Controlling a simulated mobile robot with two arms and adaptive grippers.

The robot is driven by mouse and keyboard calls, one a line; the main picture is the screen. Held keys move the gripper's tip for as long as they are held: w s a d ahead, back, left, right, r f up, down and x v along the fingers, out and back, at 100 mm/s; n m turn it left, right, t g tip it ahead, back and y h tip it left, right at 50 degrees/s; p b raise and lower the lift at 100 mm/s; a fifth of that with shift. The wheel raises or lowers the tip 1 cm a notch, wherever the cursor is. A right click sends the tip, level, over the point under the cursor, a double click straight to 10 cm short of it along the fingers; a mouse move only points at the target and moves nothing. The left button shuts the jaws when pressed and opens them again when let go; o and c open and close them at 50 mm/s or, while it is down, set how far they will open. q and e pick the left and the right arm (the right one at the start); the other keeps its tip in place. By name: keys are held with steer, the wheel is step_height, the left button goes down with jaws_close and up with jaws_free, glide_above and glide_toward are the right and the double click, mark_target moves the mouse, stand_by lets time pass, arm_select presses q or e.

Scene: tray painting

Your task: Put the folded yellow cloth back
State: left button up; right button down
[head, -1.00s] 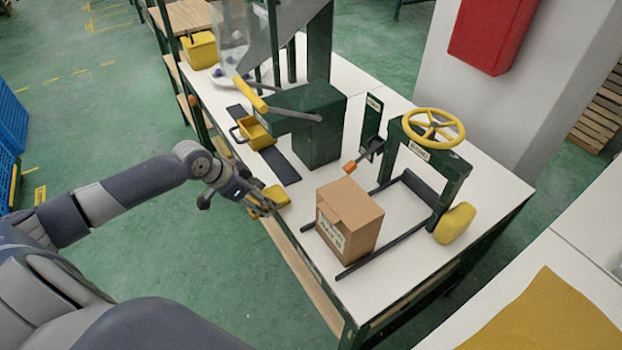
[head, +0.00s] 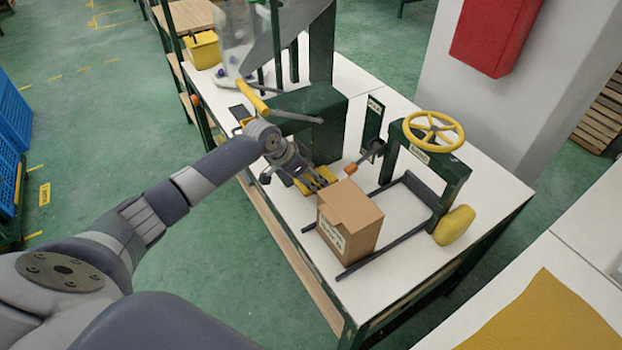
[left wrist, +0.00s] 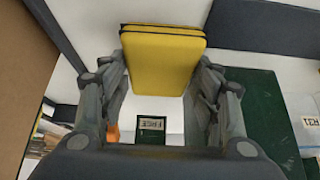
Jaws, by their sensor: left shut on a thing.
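The folded yellow cloth (head: 327,175) is a small flat pad in my left gripper (head: 313,180), over the white bench (head: 292,208) just left of the cardboard box. In the left wrist view the cloth (left wrist: 163,60) sits between the two fingers, its folded edge showing as dark lines. My left gripper is shut on it. I cannot tell whether the cloth touches the bench. My fingers hide part of it in the head view. My right gripper is not in view.
The cardboard box (head: 348,222) stands on dark rails near the green frame with a yellow handwheel (head: 433,131). A green machine (head: 322,112) stands behind the gripper. A yellow bin (head: 202,50) is at the back. A flat yellow sheet (head: 548,318) lies at the front right.

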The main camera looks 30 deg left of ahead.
arm_select(q)
steer(key=shift+f, duration=0.8)
steer(key=shift+s, duration=0.15)
steer(key=o, duration=0.9)
steer(key=shift+o, duration=0.2)
steer(key=v, duration=0.6)
steer(key=shift+s+a+r, duration=0.1)
steer(key=shift+a+r, duration=0.05)
steer(key=shift+r, duration=0.2)
steer(key=shift+s+r, duration=0.2)
steer(key=shift+r, duration=0.15)
